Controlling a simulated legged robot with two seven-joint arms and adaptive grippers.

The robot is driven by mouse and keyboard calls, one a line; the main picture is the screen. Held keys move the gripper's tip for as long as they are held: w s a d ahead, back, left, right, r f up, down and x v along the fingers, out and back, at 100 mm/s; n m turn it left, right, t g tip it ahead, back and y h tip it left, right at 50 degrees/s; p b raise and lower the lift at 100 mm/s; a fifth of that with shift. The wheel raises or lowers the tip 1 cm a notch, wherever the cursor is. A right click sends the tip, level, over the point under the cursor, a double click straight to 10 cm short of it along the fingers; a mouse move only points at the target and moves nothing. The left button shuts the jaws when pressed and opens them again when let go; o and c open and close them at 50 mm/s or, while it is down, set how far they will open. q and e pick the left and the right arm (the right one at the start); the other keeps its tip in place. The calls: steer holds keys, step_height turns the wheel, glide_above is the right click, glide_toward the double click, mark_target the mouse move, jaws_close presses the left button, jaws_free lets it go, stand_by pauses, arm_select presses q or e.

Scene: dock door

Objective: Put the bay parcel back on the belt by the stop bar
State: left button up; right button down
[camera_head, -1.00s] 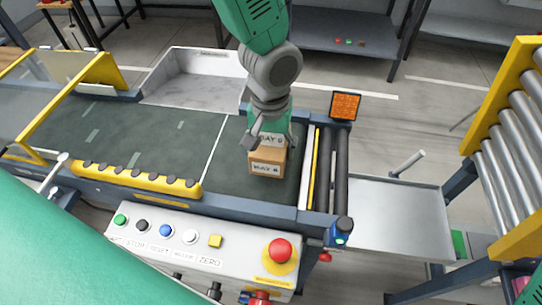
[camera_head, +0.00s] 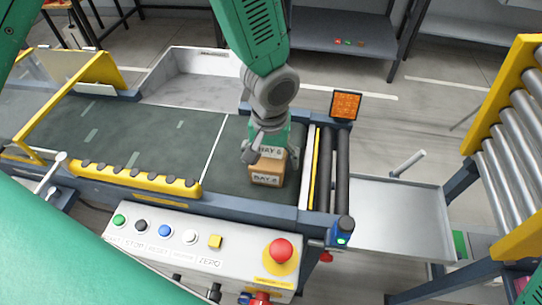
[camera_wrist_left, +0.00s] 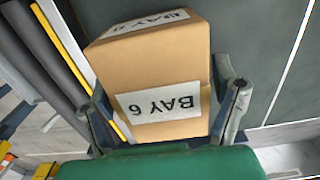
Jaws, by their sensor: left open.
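The bay parcel (camera_head: 267,179) is a brown box with white BAY 6 labels on its top and front. It sits upright on the dark green belt (camera_head: 180,145), near the belt's right end, just left of the yellow stop bar (camera_head: 310,165). My left gripper (camera_head: 265,150) reaches down over the parcel from behind. In the left wrist view the parcel (camera_wrist_left: 155,75) stands between the two fingers of the open left gripper (camera_wrist_left: 165,115); I cannot tell whether either finger touches it. My right gripper is not in view.
A control panel (camera_head: 190,250) with a red emergency button (camera_head: 280,250) stands in front. A grey bin (camera_head: 195,80) is behind the belt. A small orange display (camera_head: 345,104) is at the back right. Rollers and a metal tray (camera_head: 395,215) lie to the right. The belt left of the parcel is clear.

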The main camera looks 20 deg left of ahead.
mark_target(270, 150)
arm_select(q)
step_height(270, 150, up, 12)
steer(key=shift+r+p, duration=0.1)
steer(key=shift+p, duration=0.85)
